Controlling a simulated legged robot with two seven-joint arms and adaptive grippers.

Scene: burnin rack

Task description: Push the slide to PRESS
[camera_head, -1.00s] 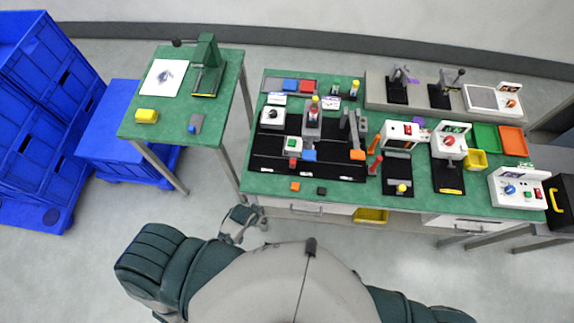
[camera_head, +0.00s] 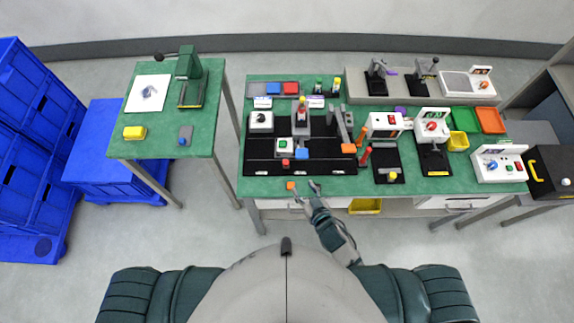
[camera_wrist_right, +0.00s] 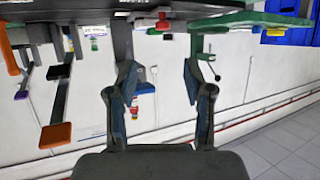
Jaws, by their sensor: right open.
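The slide named in the task cannot be singled out with certainty. A black board (camera_head: 262,168) with rails lies on the green bench, carrying a blue block (camera_head: 302,153), a red block (camera_head: 285,162) and a white box with a green button (camera_head: 284,146). A grey lever with an orange end (camera_head: 348,148) stands at its right. Any PRESS lettering is too small to read. My left gripper is out of view.
White control boxes (camera_head: 498,164) and coloured trays (camera_head: 464,119) crowd the right of the bench. A side table (camera_head: 152,148) with a green press (camera_head: 187,65) stands at the left, near blue crates (camera_head: 25,180). A yellow bin (camera_head: 365,206) sits below the bench's front edge.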

